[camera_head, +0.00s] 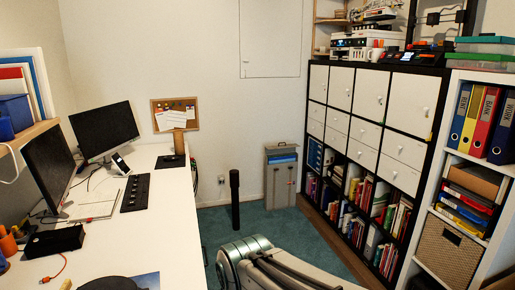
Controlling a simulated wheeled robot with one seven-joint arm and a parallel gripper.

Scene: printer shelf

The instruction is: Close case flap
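A grey upright case (281,184) stands on the floor against the back wall, left of the black shelf. Its upper part appears open, with a grey panel at the top and something blue (282,158) showing below it. Whether that top panel is the flap is too small to tell. A part of my arm (275,268) reaches in from the bottom edge of the picture, well in front of the case. My gripper is not in view.
A white desk (165,230) with monitors runs along the left. A black shelf unit (318,100) and a white shelf (448,130) line the right. A black post (235,200) stands left of the case. Green floor (215,222) is open between them.

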